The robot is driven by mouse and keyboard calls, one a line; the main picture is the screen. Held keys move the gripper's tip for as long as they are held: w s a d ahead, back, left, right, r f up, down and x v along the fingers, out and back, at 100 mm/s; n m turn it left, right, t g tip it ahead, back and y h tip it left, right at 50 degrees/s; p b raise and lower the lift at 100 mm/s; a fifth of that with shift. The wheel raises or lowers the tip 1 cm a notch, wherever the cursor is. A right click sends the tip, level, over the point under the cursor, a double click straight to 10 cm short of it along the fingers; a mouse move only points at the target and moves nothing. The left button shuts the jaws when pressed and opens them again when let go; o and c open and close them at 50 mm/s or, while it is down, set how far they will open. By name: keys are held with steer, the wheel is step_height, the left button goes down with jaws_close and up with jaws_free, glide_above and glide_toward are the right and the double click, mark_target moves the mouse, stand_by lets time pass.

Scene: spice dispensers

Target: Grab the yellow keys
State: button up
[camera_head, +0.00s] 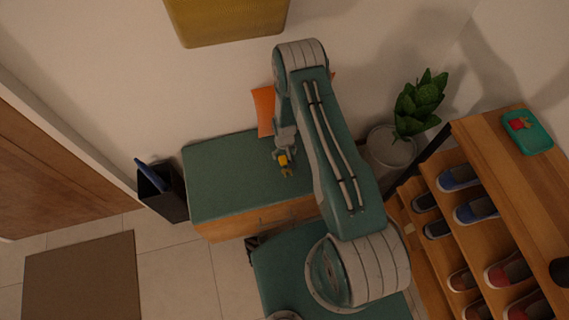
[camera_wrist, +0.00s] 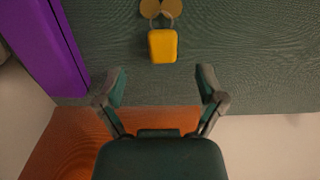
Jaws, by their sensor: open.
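The yellow keys (camera_wrist: 162,46) lie on a dark green surface in the wrist view. They have a yellow block-shaped fob with two round tan pieces at its upper end, cut off by the top edge. My gripper (camera_wrist: 161,84) is open and empty, with its two fingers spread apart. The fob is ahead of the fingertips, roughly centred between them. In the head view, my gripper (camera_head: 283,158) is over the green-topped bench (camera_head: 215,185), with small yellow patches at its end. I cannot clearly separate the keys from the gripper there.
A purple object (camera_wrist: 62,48) lies left of the keys in the wrist view. In the head view, an orange cushion (camera_head: 264,110) leans behind the bench. A dark bin (camera_head: 166,199) stands left of it, a potted plant (camera_head: 391,149) and shoe rack (camera_head: 488,165) right.

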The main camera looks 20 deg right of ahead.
mark_target(284, 161)
steer(key=shift+a+f, duration=0.15)
steer(key=shift+f, duration=2.5)
steer(key=c, duration=1.2)
